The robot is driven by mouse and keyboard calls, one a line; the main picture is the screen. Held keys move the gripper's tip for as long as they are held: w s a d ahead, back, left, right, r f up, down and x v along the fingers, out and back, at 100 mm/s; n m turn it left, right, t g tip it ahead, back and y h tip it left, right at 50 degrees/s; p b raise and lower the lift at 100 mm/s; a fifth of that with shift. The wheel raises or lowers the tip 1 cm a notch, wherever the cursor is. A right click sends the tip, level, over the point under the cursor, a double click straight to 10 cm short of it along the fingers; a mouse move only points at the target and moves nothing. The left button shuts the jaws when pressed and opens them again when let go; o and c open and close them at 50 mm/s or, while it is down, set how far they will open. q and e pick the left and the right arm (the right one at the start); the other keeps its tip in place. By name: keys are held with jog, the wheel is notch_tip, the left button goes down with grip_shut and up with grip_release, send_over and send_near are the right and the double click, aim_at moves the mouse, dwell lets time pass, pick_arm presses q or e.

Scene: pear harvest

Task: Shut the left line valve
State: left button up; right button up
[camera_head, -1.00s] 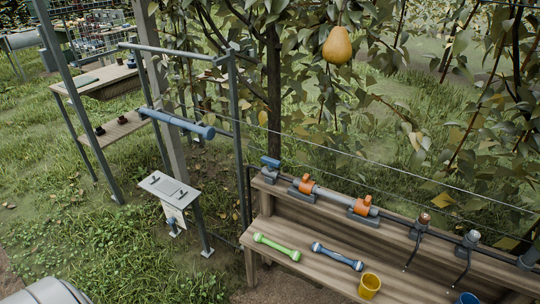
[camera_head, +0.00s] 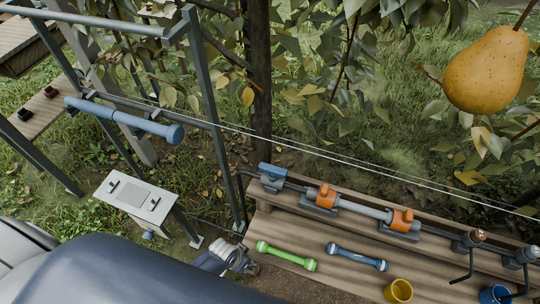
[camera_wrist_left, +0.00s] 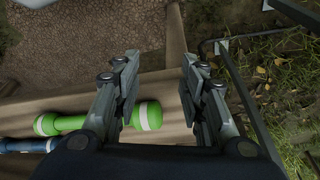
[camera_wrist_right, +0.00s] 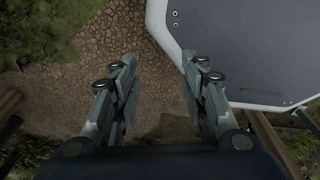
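A grey pipe (camera_head: 364,209) runs along the upper shelf of the wooden bench in the head view. Two orange fittings sit on it, one at the left (camera_head: 325,196) and one at the right (camera_head: 401,220); both look alike, and I cannot tell their open or shut setting. A blue-topped block (camera_head: 273,172) stands at the pipe's left end. My left gripper (camera_head: 246,267) is low at the bench's left end, apart from the fittings. In the left wrist view its fingers (camera_wrist_left: 155,75) are apart and empty. My right gripper (camera_wrist_right: 158,80) is open and empty over bare ground.
A green bar tool (camera_head: 287,256), a blue bar tool (camera_head: 357,257), a yellow cup (camera_head: 398,291) and a blue cup (camera_head: 494,294) lie on the bench. A metal frame with a blue cylinder (camera_head: 125,121) and a grey panel (camera_head: 135,198) stand left. A pear (camera_head: 486,69) hangs upper right.

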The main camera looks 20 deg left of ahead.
pick_arm(q)
jog(key=w+d+r+m+h+p, duration=0.1)
jog(key=w+d+r, duration=0.2)
jog(key=r, duration=0.5)
jog(key=w+d+r+m, duration=0.2)
jog(key=w+d+r, duration=0.1)
jog(key=r, duration=0.5)
jog(key=w+d+r+m+h+p, duration=0.1)
jog(key=w+d+r, duration=0.2)
jog(key=r, duration=0.5)
notch_tip(320, 180, up, 21)
jog(key=m+g+y, duration=0.3)
jog(key=m, duration=0.8)
send_over(273, 168)
notch_tip(273, 168, down, 10)
jog(key=shift+r+p, duration=0.1)
jog(key=shift+p, duration=0.55)
jog(key=shift+f, duration=0.55)
pick_arm(e)
jog(key=s+r, duration=0.1)
jog(key=s+d+r, duration=0.1)
jog(key=s+r, duration=0.1)
jog(key=shift+d+r, duration=0.2)
jog(key=shift+d, duration=0.05)
